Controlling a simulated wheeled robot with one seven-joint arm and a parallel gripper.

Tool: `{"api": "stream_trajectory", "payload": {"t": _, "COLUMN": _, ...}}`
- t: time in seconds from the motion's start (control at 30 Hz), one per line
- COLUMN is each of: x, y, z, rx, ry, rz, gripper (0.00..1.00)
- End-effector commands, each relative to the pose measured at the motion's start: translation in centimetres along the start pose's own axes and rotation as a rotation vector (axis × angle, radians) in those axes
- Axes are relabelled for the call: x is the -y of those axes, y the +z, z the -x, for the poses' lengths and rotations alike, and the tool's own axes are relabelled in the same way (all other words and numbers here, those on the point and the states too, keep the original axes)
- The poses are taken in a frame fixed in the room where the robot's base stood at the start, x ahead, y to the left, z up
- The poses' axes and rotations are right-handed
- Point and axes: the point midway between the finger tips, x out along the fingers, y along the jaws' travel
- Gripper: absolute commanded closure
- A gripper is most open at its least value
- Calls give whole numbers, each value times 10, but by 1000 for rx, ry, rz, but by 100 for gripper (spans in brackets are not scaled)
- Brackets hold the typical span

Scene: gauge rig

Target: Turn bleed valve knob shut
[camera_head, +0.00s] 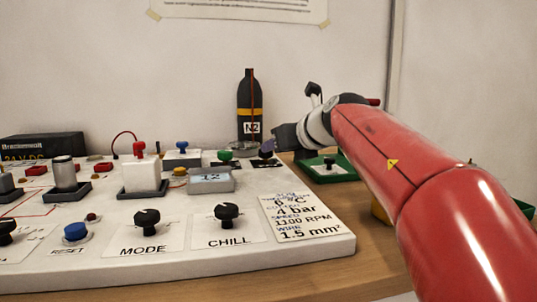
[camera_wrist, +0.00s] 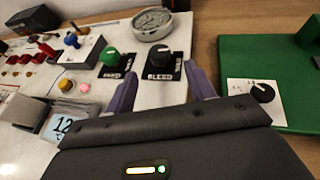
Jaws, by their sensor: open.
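The bleed valve knob (camera_wrist: 158,58) is black with a white pointer line. It stands on a black plate lettered BLEED in the wrist view. My gripper (camera_wrist: 161,86) is open and empty, with its two purple fingers spread. The knob shows just beyond the fingertips, between them in the picture; I see no contact. In the head view my gripper (camera_head: 268,149) reaches down at the back right corner of the white panel (camera_head: 300,262), and I cannot make out the bleed knob clearly there. The lettering beside the knob is too small to read.
A green knob (camera_wrist: 110,57) stands close left of the bleed knob, and a round gauge (camera_wrist: 152,23) behind it. A green box (camera_wrist: 262,70) with a small black knob lies right. A black N2 bottle (camera_head: 249,105) stands behind the panel. A display (camera_head: 211,179) sits nearer.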

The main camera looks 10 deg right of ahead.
Motion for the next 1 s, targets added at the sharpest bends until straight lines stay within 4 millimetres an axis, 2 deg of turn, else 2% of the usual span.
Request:
{"api": "stream_trajectory", "payload": {"t": 0.2, "x": -1, "y": 0, "z": -38, "rx": -1, "ry": 0, "rz": 3, "gripper": 46}}
{"api": "stream_trajectory", "payload": {"t": 0.4, "x": -1, "y": 0, "z": -63, "rx": 1, "ry": 0, "rz": 3, "gripper": 46}}
{"api": "stream_trajectory", "payload": {"t": 0.77, "x": -1, "y": 2, "z": -71, "rx": 4, "ry": 1, "rz": 3, "gripper": 46}}
{"api": "stream_trajectory", "payload": {"t": 0.83, "x": -1, "y": 2, "z": -71, "rx": 4, "ry": 1, "rz": 3, "gripper": 51}}
{"api": "stream_trajectory", "payload": {"t": 1.0, "x": -2, "y": 2, "z": -71, "rx": 4, "ry": 1, "rz": 3, "gripper": 73}}
